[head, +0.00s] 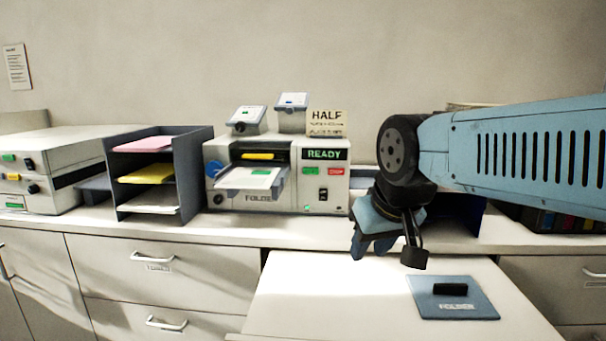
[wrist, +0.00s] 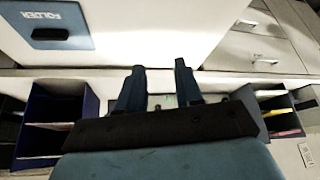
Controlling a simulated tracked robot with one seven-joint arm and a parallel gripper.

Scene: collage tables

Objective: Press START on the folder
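The folder (head: 275,203) is a grey-white machine on the counter, labelled FOLDER, in the head view. Its display (head: 324,154) reads READY in green. Below the display are a green button (head: 309,171), its lettering too small to read, and a red button (head: 336,171). White paper lies on its front tray (head: 228,183). My gripper (head: 371,248) hangs to the right of the folder and lower than its buttons, apart from it. In the wrist view my gripper (wrist: 160,66) has its two fingers apart with nothing between them.
A paper rack (head: 192,180) with pink, yellow and white sheets stands left of the folder, beside another machine (head: 60,165). A pulled-out white surface (head: 330,295) below my gripper carries a blue FOLDER plate (head: 478,290) with a black handle. A HALF sign (head: 327,122) stands behind the folder.

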